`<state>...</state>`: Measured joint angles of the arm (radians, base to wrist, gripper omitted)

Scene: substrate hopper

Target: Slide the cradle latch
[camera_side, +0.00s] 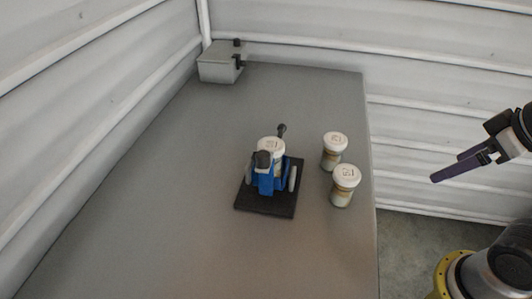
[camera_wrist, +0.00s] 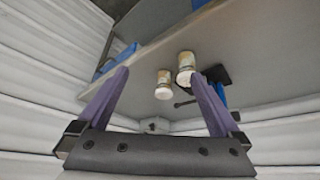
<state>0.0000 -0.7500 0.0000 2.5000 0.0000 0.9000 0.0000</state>
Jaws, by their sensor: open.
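The cradle (camera_side: 266,202) is a dark square base with a blue holder (camera_side: 265,184) on the grey table. A white-lidded jar (camera_side: 271,144) stands upright in it. A black knob on a short lever (camera_side: 282,129) rises behind the jar, and another black knob (camera_side: 262,159) is at its front; I cannot tell which is the latch. My gripper (camera_side: 436,179) is open and empty, well to the right of the cradle and off the table's right edge. In the wrist view its purple fingers (camera_wrist: 162,92) are apart, with the dark cradle base (camera_wrist: 217,74) partly hidden beyond the right finger.
Two white-lidded jars (camera_side: 335,151) (camera_side: 345,186) stand to the right of the cradle, between it and my gripper. A grey box (camera_side: 217,68) with black fittings sits at the far left corner. Corrugated walls (camera_side: 440,125) border the table. The near table is clear.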

